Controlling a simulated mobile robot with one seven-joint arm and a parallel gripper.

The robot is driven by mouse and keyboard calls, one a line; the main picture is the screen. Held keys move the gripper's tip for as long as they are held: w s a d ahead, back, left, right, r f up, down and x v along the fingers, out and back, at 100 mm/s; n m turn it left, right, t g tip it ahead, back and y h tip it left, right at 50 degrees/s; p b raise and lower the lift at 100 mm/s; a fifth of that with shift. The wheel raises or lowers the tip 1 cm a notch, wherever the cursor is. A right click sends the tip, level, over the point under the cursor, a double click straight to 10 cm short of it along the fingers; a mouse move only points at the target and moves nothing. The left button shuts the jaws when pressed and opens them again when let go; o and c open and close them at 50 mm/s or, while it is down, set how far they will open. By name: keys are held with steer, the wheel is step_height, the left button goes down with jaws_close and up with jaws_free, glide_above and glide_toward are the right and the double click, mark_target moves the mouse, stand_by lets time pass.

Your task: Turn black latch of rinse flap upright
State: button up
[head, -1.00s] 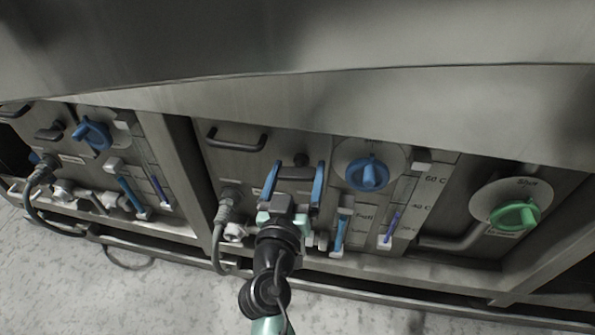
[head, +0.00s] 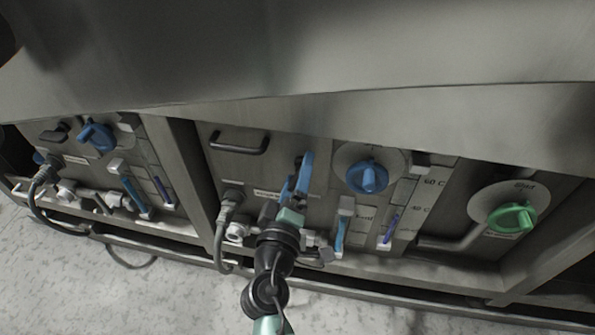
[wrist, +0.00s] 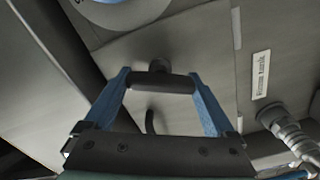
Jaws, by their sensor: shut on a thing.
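The black latch (wrist: 163,83) of the rinse flap is a short dark bar. In the wrist view it spans the gap between the two blue fingers of my gripper (wrist: 163,84), which are shut on its ends. The bar lies nearly square to the lettering on the flap's label (wrist: 261,74), so it stands about upright on the panel. In the head view my gripper (head: 299,172) is turned with one finger above the other and largely hides the latch. The grey flap (head: 225,165) looks flush with the panel.
A dark bar handle (head: 239,142) is left of the latch. A blue knob (head: 367,177) is close to its right. A grey plug with a cable (head: 228,205) sits lower left. A green knob (head: 512,217) is farther right. A grey overhang (head: 330,100) juts out above.

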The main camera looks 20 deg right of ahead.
steer(key=n+p, duration=0.1)
steer(key=n, duration=0.4)
steer(key=shift+f, duration=0.1)
stand_by(0.7)
steer(key=o, duration=1.1)
steer(key=shift+c, duration=0.2)
steer(key=p+v, duration=0.1)
steer(key=v, duration=1.2)
steer(key=shift+p, duration=0.4)
